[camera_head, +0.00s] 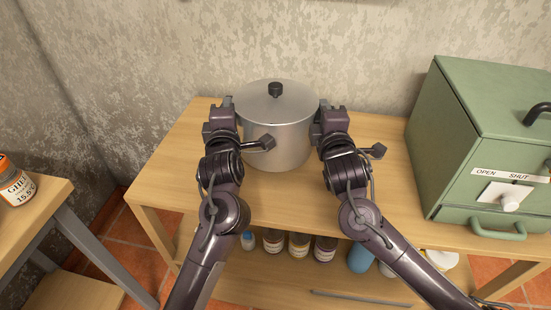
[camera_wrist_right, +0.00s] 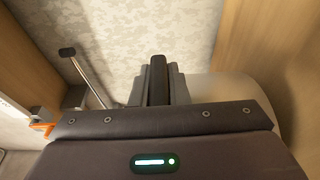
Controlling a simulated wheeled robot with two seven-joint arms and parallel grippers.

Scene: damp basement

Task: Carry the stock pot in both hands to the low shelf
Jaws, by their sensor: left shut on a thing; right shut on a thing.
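The grey stock pot (camera_head: 276,135), with its lid and black knob on, stands upright on the light wooden table top, or very slightly above it; I cannot tell which. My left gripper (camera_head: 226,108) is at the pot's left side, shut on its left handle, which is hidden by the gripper. My right gripper (camera_head: 326,110) is at the pot's right side, shut on the right handle, also mostly hidden. In the right wrist view, my right gripper's fingers (camera_wrist_right: 158,82) close together beside the pale, blurred pot side (camera_wrist_right: 220,90). A low shelf (camera_head: 270,282) runs beneath the table top.
A green metal box (camera_head: 470,150) labelled OPEN and SHUT stands at the right of the table (camera_head: 180,165). Several jars (camera_head: 299,244) and a blue bottle (camera_head: 360,258) stand on the low shelf. Another wooden table (camera_head: 30,215) with a labelled jar (camera_head: 17,182) is at the left.

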